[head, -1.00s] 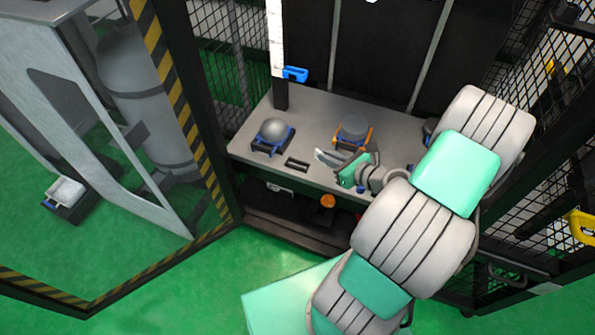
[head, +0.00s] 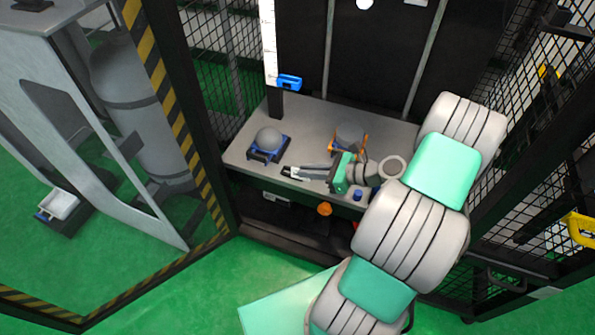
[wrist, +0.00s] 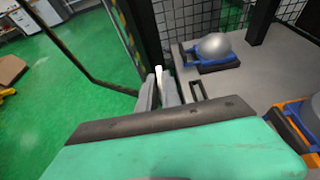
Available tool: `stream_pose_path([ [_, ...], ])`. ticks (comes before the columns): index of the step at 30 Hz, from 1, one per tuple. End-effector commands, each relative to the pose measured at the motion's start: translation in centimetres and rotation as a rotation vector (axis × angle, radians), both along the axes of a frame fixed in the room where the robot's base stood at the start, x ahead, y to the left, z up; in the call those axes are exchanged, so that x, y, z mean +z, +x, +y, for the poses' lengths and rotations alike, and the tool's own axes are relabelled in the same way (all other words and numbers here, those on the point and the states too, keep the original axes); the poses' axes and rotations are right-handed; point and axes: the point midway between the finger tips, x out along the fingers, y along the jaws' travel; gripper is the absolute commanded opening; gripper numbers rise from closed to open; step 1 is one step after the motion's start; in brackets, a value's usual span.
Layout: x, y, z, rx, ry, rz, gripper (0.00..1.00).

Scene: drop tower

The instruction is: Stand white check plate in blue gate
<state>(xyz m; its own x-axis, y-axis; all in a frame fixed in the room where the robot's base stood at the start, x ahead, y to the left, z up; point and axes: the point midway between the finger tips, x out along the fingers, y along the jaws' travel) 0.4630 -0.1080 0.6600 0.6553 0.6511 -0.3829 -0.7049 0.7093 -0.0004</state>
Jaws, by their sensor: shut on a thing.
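The white check plate (wrist: 159,80) shows as a thin, pale, upright strip between the fingertips of my gripper (wrist: 159,95) in the wrist view. My gripper is shut on it, and the fingers hide much of it. In the head view my gripper (head: 291,173) reaches left along the front of the grey bench, with a small white part of the plate between the tips. The blue gate (head: 289,82), a small bracket, is on the white scaled post, up and apart from my gripper. Its opening is too small to make out.
A grey ball (head: 269,138) sits in a blue cradle (head: 265,157) on the bench (head: 305,115). A dark slotted holder (wrist: 197,91) lies beside the fingers. A striped frame (head: 170,90) and mesh walls bound the space.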

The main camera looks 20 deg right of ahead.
Motion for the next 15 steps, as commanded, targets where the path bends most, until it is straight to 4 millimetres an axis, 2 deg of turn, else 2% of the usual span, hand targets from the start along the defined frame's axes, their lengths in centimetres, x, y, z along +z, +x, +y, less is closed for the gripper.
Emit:
stream_pose_path([
  [1, -0.8, 1.0, 0.0, 0.006, 0.000, -0.001, 0.00],
  [8, -2.9, 5.5, -0.7, 0.004, 0.000, -0.001, 0.00],
  [12, -5.4, 7.3, -1.1, 0.001, 0.001, 0.001, 0.00],
  [15, -6.5, 8.3, -1.3, 0.001, 0.000, 0.000, 0.00],
])
